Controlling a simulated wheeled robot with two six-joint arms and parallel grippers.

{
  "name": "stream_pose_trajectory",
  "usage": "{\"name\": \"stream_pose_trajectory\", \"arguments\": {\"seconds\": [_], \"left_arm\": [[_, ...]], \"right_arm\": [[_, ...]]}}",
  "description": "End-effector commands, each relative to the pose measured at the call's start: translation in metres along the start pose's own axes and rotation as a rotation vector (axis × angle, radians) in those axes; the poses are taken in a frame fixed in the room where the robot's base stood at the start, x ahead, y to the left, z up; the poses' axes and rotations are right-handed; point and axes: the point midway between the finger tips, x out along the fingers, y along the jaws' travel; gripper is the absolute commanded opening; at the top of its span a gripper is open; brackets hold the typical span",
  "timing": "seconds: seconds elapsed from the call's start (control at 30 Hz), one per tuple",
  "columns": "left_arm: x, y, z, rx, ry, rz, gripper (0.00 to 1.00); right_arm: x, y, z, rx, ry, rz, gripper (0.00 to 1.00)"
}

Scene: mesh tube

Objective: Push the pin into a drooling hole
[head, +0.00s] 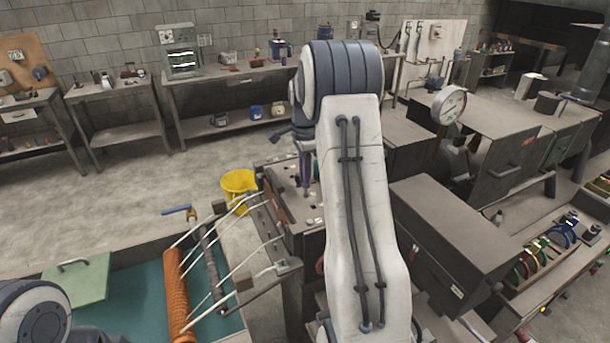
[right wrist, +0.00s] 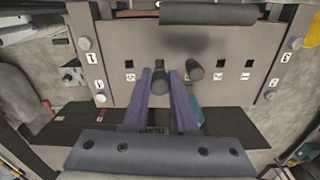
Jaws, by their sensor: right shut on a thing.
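My right gripper (right wrist: 161,76) has its two purple fingers closed around a dark round-ended pin (right wrist: 160,85) at a grey panel (right wrist: 130,45). In the head view the right gripper (head: 305,170) points down over a bench, partly hidden by my arm. A second dark pin (right wrist: 194,70) stands just right of the fingers, apart from the held one. Small dark square holes with white number labels line the panel. An orange mesh tube (head: 178,290) lies along a teal-floored tank at the lower left. I cannot tell which hole drools. My left gripper is out of view.
White rods (head: 240,265) cross between the mesh tube and the bench. A yellow bucket (head: 238,184) stands on the floor behind. A grey box (head: 450,240) and a round gauge (head: 448,105) are right of my arm. Open floor lies at the left.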

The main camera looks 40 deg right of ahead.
Motion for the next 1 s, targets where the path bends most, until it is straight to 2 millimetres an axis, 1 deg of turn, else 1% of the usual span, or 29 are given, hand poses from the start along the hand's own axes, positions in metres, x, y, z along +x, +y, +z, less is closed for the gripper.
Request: {"name": "stream_pose_trajectory", "arguments": {"seconds": [1.0], "left_arm": [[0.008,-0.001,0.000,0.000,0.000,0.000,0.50]], "right_arm": [[0.013,0.000,0.000,0.000,0.000,0.001,0.00]]}}
